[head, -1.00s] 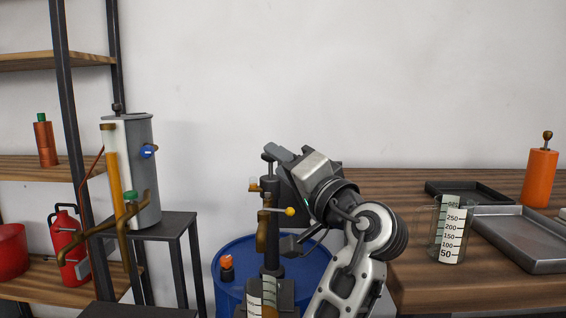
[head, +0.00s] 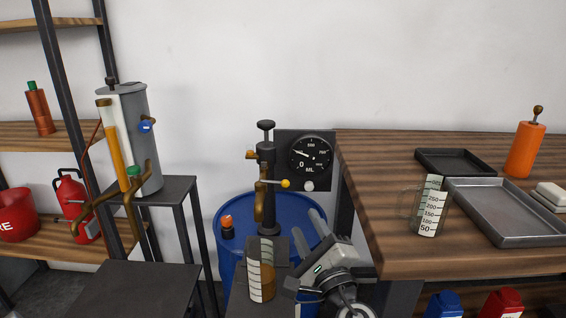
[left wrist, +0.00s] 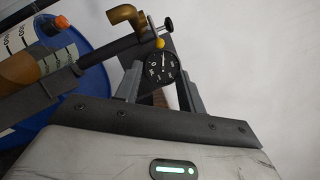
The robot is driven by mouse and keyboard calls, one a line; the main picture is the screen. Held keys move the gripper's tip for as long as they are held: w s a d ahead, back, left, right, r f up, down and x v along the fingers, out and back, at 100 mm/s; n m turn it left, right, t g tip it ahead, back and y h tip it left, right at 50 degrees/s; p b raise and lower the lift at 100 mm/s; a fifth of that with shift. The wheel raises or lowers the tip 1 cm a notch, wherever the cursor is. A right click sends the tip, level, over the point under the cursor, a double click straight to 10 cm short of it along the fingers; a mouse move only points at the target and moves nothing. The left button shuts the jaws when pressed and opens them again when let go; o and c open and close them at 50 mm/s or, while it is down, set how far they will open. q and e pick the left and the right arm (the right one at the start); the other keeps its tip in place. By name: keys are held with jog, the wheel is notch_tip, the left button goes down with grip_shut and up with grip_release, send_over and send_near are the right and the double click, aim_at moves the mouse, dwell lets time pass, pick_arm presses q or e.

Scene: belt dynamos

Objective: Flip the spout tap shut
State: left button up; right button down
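The pump on the blue drum (head: 228,266) has a brown spout (head: 260,208) with a tap lever ending in a yellow ball (head: 285,183). The lever sticks out to the right, roughly level. In the left wrist view the spout (left wrist: 125,15) and yellow ball (left wrist: 160,43) show beyond the fingers. A jug of brown liquid (head: 262,280) stands below the spout. My left gripper (head: 312,232) is below and right of the tap, apart from it, fingers pointing up. The left wrist view shows its fingers (left wrist: 160,78) spread and empty. My right gripper is not in view.
A round ML dial (head: 310,155) is behind the pump. The wooden table (head: 395,215) at right holds a measuring jug (head: 430,207), trays (head: 505,212) and an orange bottle (head: 525,148). A grey tank (head: 140,130) stands on a stool at left.

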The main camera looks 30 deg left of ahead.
aim_at(274, 183)
pick_arm(q)
jog(key=p+x, duration=0.1)
jog(key=x, duration=1.4)
jog(key=shift+w+a, duration=0.2)
jog(key=shift+a, duration=0.1)
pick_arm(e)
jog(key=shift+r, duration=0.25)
pick_arm(q)
jog(key=shift+r, duration=0.15)
grip_shut()
jog(key=shift+w+a+r+n+g+y+b, duration=0.15)
jog(key=shift+n+g+y+b, duration=0.45)
jog(key=shift+g+b, duration=0.3)
jog(key=shift+w+a+f+n+g+y+b, duration=0.1)
jog(key=shift+w+a+n+g+y+b, duration=0.1)
jog(key=shift+n+g+y+b, duration=0.5)
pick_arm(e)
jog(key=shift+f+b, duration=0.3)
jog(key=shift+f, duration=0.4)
